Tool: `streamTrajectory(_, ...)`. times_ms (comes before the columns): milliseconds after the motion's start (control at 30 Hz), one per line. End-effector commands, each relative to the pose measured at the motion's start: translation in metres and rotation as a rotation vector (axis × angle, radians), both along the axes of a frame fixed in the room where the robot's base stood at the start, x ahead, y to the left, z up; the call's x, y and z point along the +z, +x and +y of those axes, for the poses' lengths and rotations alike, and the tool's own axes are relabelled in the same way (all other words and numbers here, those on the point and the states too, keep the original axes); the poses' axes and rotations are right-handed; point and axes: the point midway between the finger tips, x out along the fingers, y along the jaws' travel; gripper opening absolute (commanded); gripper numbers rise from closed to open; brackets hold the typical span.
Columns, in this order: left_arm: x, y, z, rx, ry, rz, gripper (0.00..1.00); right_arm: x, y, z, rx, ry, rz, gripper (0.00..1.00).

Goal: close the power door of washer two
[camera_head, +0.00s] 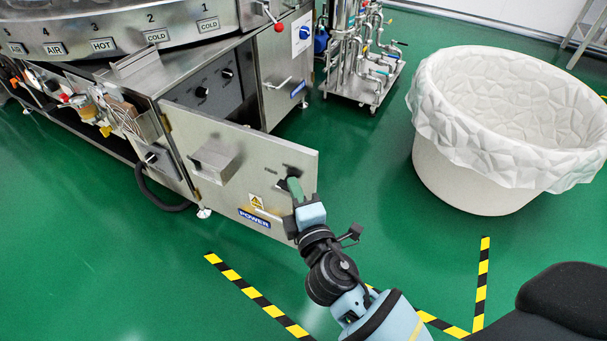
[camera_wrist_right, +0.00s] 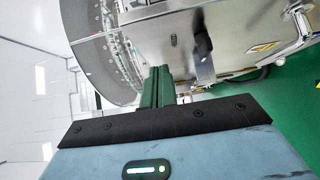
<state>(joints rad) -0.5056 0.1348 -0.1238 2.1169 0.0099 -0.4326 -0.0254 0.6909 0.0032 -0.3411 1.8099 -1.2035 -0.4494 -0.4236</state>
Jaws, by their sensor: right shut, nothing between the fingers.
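The metal power door (camera_head: 235,140) of the washer stands swung open in the head view, with a blue POWER label, a yellow warning sticker and a box-shaped bracket on its face. Its hinge side is at the left, by the open cabinet. My right gripper (camera_head: 294,188) is near the door's free right edge, beside a small dark latch (camera_head: 290,170). Its green fingers are together and empty; they also show in the right wrist view (camera_wrist_right: 157,88). I cannot tell whether they touch the door. My left gripper is not in view.
The washer body (camera_head: 100,30) with numbered stations stands behind the door. A white lined tub (camera_head: 465,170) stands at the right, and a pipe rack (camera_head: 362,60) at the back. Black-yellow tape (camera_head: 255,293) marks the green floor, which is clear in front of the door.

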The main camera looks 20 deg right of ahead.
Motion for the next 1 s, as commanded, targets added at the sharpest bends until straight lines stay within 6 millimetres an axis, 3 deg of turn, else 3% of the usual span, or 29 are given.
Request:
streamTrajectory(33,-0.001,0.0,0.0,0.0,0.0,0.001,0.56,0.0,0.009,-0.001,-0.001,-0.002,-0.002,0.0)
streamTrajectory(300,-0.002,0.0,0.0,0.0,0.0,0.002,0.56,0.0,0.028,-0.027,-0.001,-0.001,0.0,0.0)
streamTrajectory(833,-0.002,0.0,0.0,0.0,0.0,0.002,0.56,0.0,0.031,-0.033,0.001,0.0,0.0,0.0)
streamTrajectory(1000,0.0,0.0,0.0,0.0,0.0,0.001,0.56,0.001,0.032,-0.045,0.014,-0.003,-0.001,0.0)
